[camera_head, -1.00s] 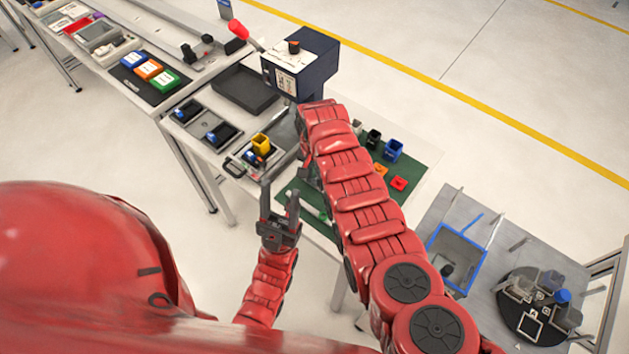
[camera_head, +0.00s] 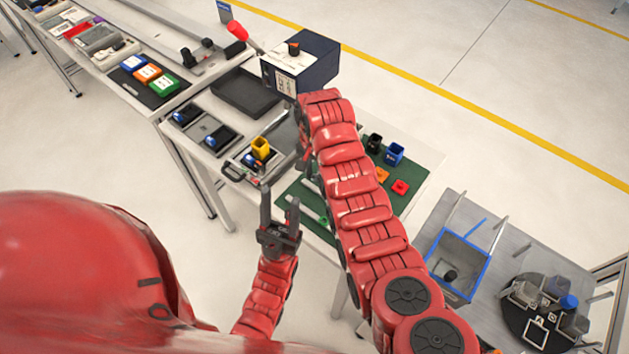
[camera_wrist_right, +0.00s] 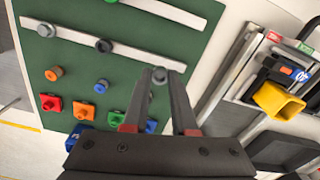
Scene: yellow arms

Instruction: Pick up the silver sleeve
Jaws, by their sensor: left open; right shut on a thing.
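The silver sleeve (camera_wrist_right: 159,75) is a small grey ring-like piece in the right wrist view. It sits between the fingertips of my right gripper (camera_wrist_right: 158,82), which is shut on it. The green mat (camera_wrist_right: 75,60) shows behind it; I cannot tell the exact height above the mat. In the head view my right arm hides the sleeve and most of that gripper. My left gripper (camera_head: 279,199) is open and empty, in front of the table edge.
Orange (camera_head: 382,175), red (camera_head: 400,187), black and blue (camera_head: 394,153) blocks stand on the mat with light rails. A dark blue box (camera_head: 301,66) is behind. A blue-rimmed bin (camera_head: 484,262) is at right.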

